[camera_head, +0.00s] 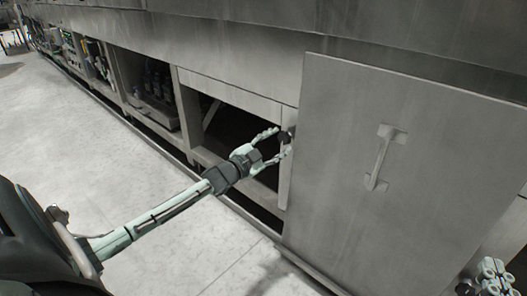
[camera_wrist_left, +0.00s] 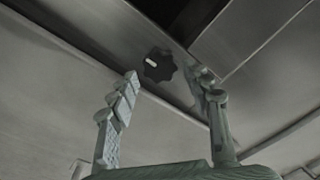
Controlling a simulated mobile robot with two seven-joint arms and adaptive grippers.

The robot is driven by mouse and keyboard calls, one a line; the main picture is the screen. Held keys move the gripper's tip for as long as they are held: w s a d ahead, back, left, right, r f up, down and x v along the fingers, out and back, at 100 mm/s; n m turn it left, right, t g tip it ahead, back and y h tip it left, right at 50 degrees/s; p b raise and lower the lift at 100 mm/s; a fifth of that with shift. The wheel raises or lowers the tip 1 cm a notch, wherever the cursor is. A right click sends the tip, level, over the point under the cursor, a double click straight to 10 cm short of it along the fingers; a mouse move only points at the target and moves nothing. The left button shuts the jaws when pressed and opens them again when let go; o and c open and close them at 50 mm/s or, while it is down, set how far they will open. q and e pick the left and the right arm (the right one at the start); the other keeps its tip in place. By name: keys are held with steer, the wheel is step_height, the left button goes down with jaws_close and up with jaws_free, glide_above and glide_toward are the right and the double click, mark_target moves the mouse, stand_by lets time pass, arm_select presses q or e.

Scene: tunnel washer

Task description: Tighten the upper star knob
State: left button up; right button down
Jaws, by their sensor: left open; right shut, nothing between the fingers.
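The upper star knob (camera_wrist_left: 158,65) is dark and lobed with a light mark, and sits on a grey metal post. In the head view the knob (camera_head: 291,131) is a small dark shape beside the panel's left edge, partly covered by my fingers. My left gripper (camera_head: 282,143) is open, with its fingers spread around the knob's position. In the left wrist view the left gripper (camera_wrist_left: 166,80) has its fingertips to either side of the knob, with gaps visible. My right gripper (camera_head: 494,272) is shut and empty at the lower right corner, away from the knob.
A large grey panel (camera_head: 345,190) with a handle (camera_head: 381,158) stands right of the knob. Open bays (camera_head: 237,128) run along the machine to the left. The pale floor (camera_head: 110,150) in front is clear.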

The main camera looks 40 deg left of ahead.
arm_select(q)
steer(key=s, duration=1)
steer(key=shift+s+a, duration=0.15)
steer(key=shift+a, duration=0.25)
